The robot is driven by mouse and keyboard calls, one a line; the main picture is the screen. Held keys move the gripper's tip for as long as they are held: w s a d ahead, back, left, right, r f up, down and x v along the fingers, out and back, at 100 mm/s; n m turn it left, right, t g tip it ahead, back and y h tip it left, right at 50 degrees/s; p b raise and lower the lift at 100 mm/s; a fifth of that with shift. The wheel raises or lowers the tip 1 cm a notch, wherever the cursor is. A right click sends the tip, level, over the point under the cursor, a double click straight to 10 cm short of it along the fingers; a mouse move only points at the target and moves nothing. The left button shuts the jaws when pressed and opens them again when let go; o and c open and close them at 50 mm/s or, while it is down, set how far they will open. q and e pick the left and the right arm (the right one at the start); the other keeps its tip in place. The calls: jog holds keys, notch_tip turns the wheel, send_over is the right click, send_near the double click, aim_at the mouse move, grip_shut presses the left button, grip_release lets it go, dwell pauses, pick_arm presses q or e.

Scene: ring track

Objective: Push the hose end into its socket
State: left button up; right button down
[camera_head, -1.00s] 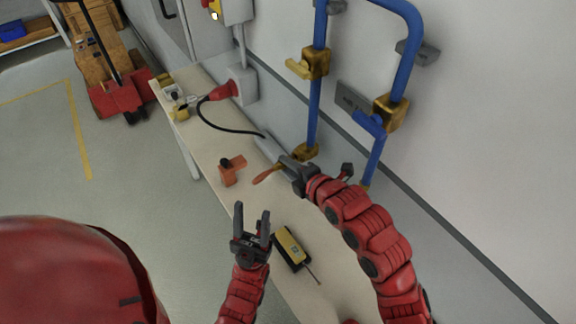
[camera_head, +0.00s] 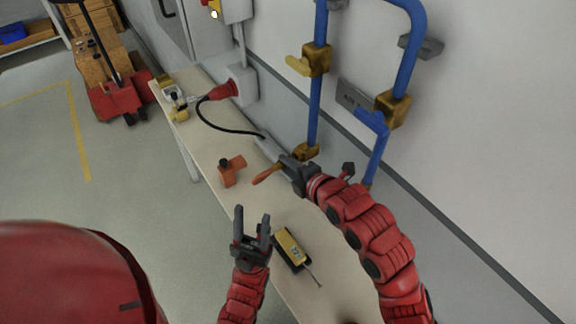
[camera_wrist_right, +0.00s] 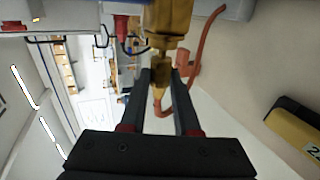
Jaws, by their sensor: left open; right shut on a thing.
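My right gripper (camera_wrist_right: 166,78) is shut on the brass hose end (camera_wrist_right: 161,76). The orange hose hangs below the fingers in the right wrist view and curves up to the right; a short stretch of the hose (camera_head: 266,174) shows left of the right gripper (camera_head: 286,163) in the head view. The brass socket (camera_wrist_right: 170,18) is straight above the hose end in the wrist view, close and roughly in line. I cannot tell whether the tip is inside it. In the head view the brass fitting (camera_head: 306,152) sits at the blue pipe's foot. My left gripper (camera_head: 252,214) is open and empty over the bench.
The pale bench (camera_head: 208,148) carries an orange block (camera_head: 231,171) with a dark knob and a yellow-black handheld device (camera_head: 291,248). A red plug (camera_head: 222,91) with a black cable is at the wall. Blue pipes (camera_head: 315,105) stand close beside the right arm.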

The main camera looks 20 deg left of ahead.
jog(key=shift+w+d+b, duration=0.35)
jog(key=shift+w+b, duration=0.15)
jog(key=shift+b, duration=0.1)
jog(key=c, duration=0.6)
grip_release()
jog(key=shift+o, duration=0.2)
